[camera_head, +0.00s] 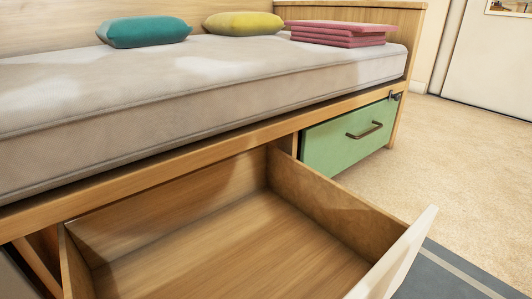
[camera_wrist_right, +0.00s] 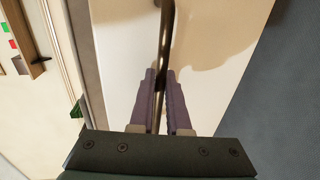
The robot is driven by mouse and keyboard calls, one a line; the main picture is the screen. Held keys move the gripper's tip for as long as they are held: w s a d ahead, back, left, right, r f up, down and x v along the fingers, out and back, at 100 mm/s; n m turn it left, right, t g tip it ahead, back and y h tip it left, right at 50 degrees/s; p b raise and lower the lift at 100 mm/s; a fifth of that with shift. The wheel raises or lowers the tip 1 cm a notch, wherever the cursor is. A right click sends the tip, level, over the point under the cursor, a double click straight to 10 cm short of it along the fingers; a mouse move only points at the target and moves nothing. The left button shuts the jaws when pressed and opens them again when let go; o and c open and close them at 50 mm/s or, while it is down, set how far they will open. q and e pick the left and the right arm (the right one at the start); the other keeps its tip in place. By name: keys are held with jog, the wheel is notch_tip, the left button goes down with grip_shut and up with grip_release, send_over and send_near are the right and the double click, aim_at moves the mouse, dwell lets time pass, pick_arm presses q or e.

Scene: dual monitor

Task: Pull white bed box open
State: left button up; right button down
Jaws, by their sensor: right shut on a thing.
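The white bed box is a drawer under the bed, pulled well out in the head view. Its wooden inside (camera_head: 235,250) is empty, and its white front panel (camera_head: 402,252) shows edge-on at the lower right. In the right wrist view the white front (camera_wrist_right: 118,50) fills much of the middle, with a dark metal bar handle (camera_wrist_right: 166,30) across it. My right gripper (camera_wrist_right: 160,80) has its two purple-grey fingers closed on this handle. The right gripper is hidden in the head view. My left gripper is in neither view.
A green drawer (camera_head: 322,147) with a bar handle sits closed to the right. The mattress (camera_head: 200,100) above bears a teal pillow (camera_head: 145,32), a yellow pillow (camera_head: 244,23) and folded pink cloths (camera_head: 335,35). Beige floor (camera_head: 450,160) lies open at right, beside a grey rug (camera_head: 440,278).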

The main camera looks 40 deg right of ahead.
jog(key=c, duration=0.9)
grip_release()
jog(key=shift+w, duration=0.15)
jog(key=shift+s, duration=0.25)
jog(key=p+v, duration=0.1)
jog(key=v, duration=0.8)
jog(key=shift+s, duration=0.3)
jog(key=shift+r, duration=0.15)
